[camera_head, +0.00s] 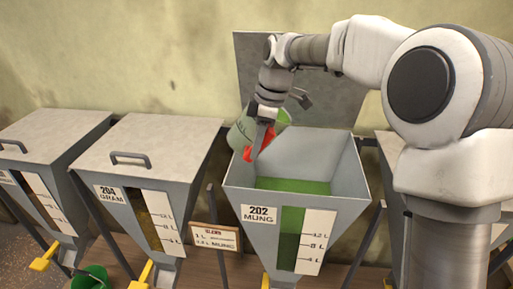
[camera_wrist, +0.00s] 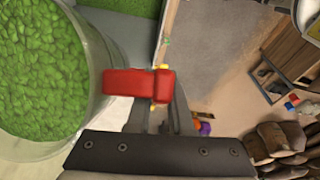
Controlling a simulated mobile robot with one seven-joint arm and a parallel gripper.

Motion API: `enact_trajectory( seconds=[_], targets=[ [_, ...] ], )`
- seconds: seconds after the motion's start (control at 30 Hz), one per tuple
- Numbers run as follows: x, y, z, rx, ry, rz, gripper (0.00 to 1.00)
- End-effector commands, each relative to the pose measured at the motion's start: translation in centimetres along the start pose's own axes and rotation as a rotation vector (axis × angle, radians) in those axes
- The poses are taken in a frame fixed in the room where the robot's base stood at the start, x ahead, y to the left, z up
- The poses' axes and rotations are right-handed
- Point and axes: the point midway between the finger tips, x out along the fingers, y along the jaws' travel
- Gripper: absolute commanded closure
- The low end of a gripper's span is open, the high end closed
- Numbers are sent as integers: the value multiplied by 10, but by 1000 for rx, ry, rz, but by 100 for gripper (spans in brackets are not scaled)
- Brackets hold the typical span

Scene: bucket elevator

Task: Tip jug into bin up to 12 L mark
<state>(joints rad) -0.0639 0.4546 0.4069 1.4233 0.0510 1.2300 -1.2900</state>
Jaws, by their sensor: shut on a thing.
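My gripper (camera_head: 264,128) is shut on the red handle (camera_wrist: 138,84) of a clear jug (camera_head: 243,130). The jug is held above the back left rim of the open bin 202 MUNG (camera_head: 240,194) and looks tilted in the head view. In the wrist view the jug is at the left, with plenty of green mung (camera_wrist: 45,65) in it. No falling stream is clear. Green mung (camera_head: 293,186) lies inside the bin. The bin's window (camera_head: 290,238) is green over most of its height, beside a scale (camera_head: 315,242) marked 12, 8 and 4 L. The exact level is hard to read.
The lid (camera_head: 300,75) of bin 202 stands open against the wall. Closed bin 204 GRAM (camera_head: 150,145) and another closed bin (camera_head: 55,135) stand to the left. A small sign (camera_head: 215,238) is between bins. A green bucket (camera_head: 92,278) is at lower left.

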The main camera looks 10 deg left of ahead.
Motion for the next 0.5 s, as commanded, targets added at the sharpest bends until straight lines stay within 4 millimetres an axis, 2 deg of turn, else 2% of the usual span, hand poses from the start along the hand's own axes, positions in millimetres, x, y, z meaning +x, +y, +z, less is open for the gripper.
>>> enact_trajectory(
  seconds=[0.5],
  targets=[
    [-1, 1, -2, -1, 87, 6, 100]
  ],
)
